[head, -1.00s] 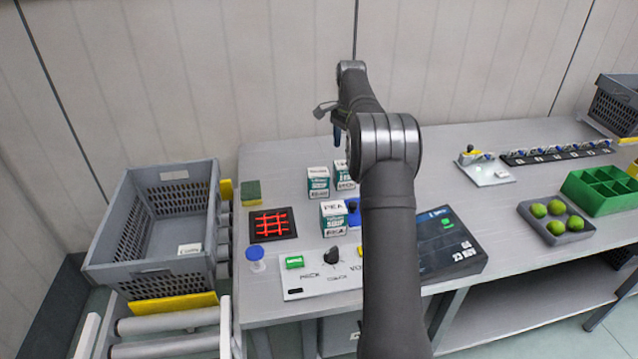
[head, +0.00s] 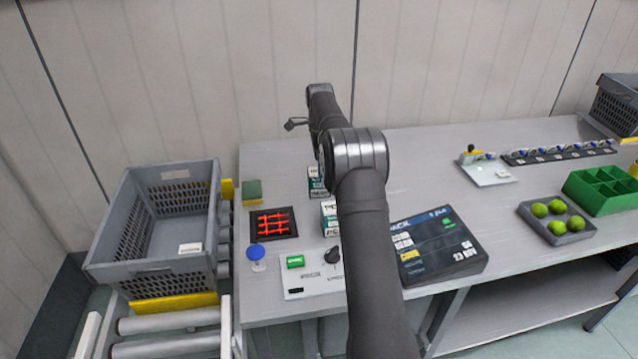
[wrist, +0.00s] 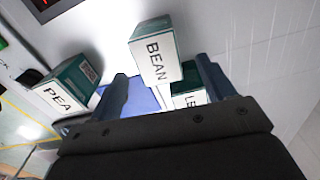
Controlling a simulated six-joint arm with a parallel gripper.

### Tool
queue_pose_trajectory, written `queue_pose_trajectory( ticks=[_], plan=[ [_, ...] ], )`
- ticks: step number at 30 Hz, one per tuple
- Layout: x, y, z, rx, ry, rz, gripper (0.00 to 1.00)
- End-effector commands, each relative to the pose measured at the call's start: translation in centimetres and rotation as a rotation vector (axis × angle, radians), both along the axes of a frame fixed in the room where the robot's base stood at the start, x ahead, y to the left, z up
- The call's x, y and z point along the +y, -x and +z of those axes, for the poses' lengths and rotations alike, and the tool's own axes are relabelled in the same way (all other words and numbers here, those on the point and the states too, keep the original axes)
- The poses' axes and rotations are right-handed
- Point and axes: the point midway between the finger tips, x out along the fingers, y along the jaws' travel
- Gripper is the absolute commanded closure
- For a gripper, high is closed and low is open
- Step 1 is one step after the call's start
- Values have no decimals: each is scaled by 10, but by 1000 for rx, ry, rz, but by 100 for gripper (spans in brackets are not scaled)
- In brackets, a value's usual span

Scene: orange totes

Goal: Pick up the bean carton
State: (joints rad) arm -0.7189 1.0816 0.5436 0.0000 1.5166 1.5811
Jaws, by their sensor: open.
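The bean carton (wrist: 155,58) is a white and teal box lettered BEAN, near the middle of the wrist view. My gripper (wrist: 162,70) is open, its two blue-grey fingers apart. In the picture the carton's lettered face lies between the fingertips; no grip shows, and I cannot tell the remaining distance. In the head view the bean carton (head: 316,182) appears to be the rear one, partly covered by my arm. My fingers are hidden there.
A pea carton (wrist: 66,90) stands to the left and a carton lettered LE (wrist: 186,99) is partly behind the right finger. A blue object (wrist: 143,99) lies between. The grey tote (head: 150,262) is left of the table.

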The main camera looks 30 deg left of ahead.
Motion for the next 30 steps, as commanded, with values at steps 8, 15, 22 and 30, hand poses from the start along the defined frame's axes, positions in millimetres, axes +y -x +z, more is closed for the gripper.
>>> queue_pose_trajectory(
  ticks=[8,15,22,30],
  plan=[
    [0,0,-28,1,1,1,25],
    [1,4,-60,2,1,1,25],
    [0,4,-78,-1,1,0,25],
    [0,4,-78,-1,0,0,42]
  ],
)
